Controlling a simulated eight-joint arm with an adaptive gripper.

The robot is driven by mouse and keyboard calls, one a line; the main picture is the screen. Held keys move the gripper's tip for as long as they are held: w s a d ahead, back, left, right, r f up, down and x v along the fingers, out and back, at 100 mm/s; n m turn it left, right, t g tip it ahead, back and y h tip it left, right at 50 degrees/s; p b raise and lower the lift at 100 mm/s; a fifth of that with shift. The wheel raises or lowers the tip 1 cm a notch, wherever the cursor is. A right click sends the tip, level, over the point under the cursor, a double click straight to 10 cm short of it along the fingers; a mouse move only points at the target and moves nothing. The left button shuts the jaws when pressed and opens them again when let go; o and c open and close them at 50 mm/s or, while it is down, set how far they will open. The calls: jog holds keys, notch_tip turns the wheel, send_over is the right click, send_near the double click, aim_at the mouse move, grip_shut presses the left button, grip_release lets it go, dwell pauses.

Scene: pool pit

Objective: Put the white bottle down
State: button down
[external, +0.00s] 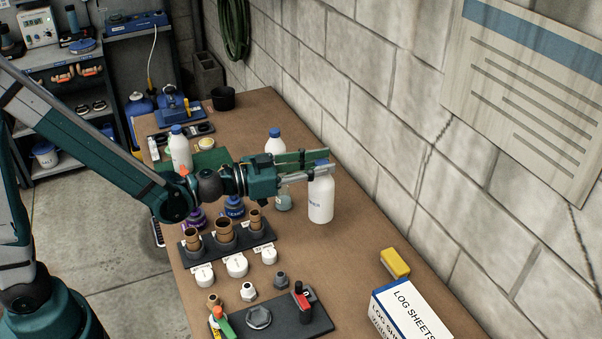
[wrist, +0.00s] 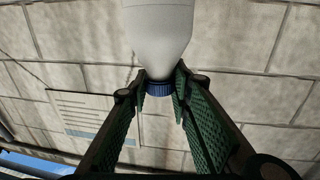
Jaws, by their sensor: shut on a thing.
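A white bottle (external: 320,199) with a blue cap is at the right side of the brown table in the external view, near the block wall. My gripper (external: 317,170) reaches it from the left and is shut on its cap and neck. In the wrist view the bottle's white body (wrist: 158,28) fills the top middle. Its blue cap (wrist: 159,88) sits between my green finger pads, and my gripper (wrist: 161,86) touches both sides. I cannot tell whether the bottle's base touches the table.
Another white bottle (external: 275,144) stands just behind my gripper, and one (external: 180,149) stands farther left. A black rack with brown fittings (external: 225,238) lies in front. A yellow block (external: 395,263) and a log sheets box (external: 405,308) are at the right front. Table between them and the bottle is bare.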

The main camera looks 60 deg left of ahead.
jog(key=shift+r, duration=0.15)
dwell(0.8)
jog(key=shift+r, duration=5.6)
jog(key=s+a+n+g+y, duration=0.15)
jog(key=a+n+y, duration=0.4)
jog(key=a, duration=0.95)
jog(key=a+n+g+y, duration=0.25)
jog(key=a+y, duration=0.55)
jog(key=a, duration=0.8)
jog(key=s+a+n+g+y, duration=0.3)
jog(key=s+a+n+g, duration=0.25)
jog(key=s+a, duration=0.4)
jog(key=s+a+n+g+y, duration=0.4)
jog(key=s+a+g, duration=0.25)
jog(key=a, duration=0.55)
notch_tip(320, 180, down, 11)
jog(key=t, duration=0.1)
jog(key=shift+s, duration=0.3)
jog(key=shift+d, duration=0.1)
